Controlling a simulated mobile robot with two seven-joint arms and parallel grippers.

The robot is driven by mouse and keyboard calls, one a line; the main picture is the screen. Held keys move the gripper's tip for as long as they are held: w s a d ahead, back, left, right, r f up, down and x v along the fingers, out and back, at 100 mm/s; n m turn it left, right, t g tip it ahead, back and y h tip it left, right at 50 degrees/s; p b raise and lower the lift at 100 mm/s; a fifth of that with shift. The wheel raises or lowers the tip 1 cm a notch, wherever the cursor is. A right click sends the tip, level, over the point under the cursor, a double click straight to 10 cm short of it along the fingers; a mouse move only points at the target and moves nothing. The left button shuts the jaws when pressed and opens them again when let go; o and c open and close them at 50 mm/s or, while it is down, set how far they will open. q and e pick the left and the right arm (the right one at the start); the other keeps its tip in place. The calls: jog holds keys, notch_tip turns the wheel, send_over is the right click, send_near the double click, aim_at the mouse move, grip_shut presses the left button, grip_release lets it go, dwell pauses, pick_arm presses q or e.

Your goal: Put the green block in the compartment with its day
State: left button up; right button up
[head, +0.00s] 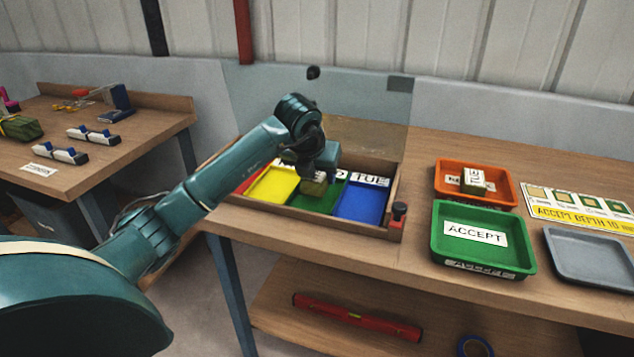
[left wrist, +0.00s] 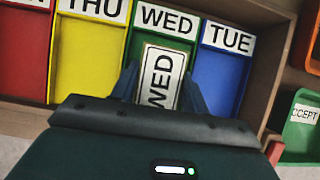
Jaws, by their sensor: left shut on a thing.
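My left gripper (head: 317,176) is shut on the green block (head: 313,188), which shows olive green in the head view. In the left wrist view the block (left wrist: 161,78) has a white face reading WED and sits between the fingers (left wrist: 160,90). The yellow compartment (head: 272,185) is labelled THU and the blue one (head: 361,203) TUE. A red compartment (left wrist: 22,55) is at the left. My right gripper is not in view.
An orange tray (head: 443,182) holds a block labelled TUE (head: 473,180). A green ACCEPT tray (head: 484,260) and a grey tray (head: 590,255) stand to the right. A wooden rim (head: 300,218) and a clear panel (head: 350,100) border the compartments.

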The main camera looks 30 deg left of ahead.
pick_arm(q)
jog(key=shift+f, duration=1.15)
jog(key=shift+f, duration=0.25)
jog(key=o, duration=0.7)
jog(key=shift+s+r, duration=0.1)
jog(key=shift+r, duration=0.45)
jog(key=v, duration=1.1)
jog(key=shift+s+r, duration=0.15)
